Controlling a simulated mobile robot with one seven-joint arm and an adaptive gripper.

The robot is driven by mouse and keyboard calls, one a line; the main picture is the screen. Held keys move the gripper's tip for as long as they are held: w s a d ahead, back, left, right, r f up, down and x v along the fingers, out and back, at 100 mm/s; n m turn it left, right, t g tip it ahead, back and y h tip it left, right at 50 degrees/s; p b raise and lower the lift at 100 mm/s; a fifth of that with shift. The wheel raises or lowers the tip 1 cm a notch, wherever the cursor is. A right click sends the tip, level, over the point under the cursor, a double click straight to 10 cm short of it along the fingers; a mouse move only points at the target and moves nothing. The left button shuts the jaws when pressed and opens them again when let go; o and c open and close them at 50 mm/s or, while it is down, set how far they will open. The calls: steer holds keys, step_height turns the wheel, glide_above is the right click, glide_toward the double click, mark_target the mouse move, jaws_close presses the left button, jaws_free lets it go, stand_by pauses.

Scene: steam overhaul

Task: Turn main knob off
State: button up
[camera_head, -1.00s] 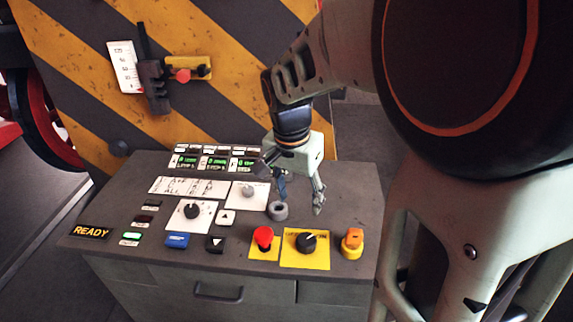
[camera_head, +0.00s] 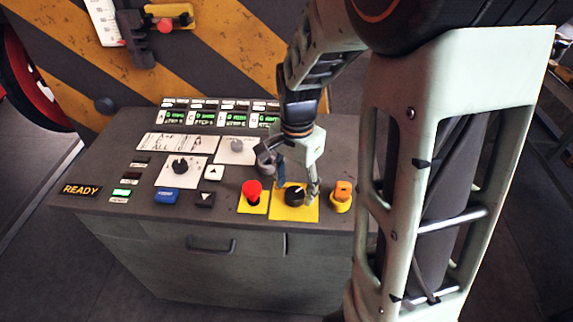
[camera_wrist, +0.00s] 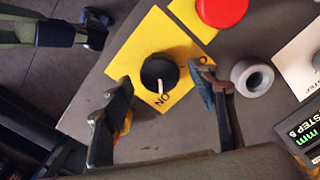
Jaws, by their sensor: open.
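The main knob (camera_head: 294,196) is a round black knob with a white pointer line on a yellow plate (camera_head: 281,213) at the front right of the console. In the wrist view the knob (camera_wrist: 160,72) lies just beyond and between my fingertips, with its pointer toward the printed "ON". My gripper (camera_head: 297,190) is over the yellow plate, pointing down. In the wrist view my gripper (camera_wrist: 160,92) has its two dark fingers spread apart, with nothing held between them. I cannot tell how high the fingertips are above the plate.
A red mushroom button (camera_head: 253,190) stands left of the knob, and an orange switch (camera_head: 342,194) stands right. A grey ring-shaped part (camera_wrist: 252,77) is close to one finger. A white plate with another black knob (camera_head: 180,166) is farther left. The console's front edge is near.

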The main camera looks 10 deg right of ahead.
steer(key=shift+f, duration=0.55)
steer(key=c, duration=1.2)
steer(key=shift+o, duration=0.2)
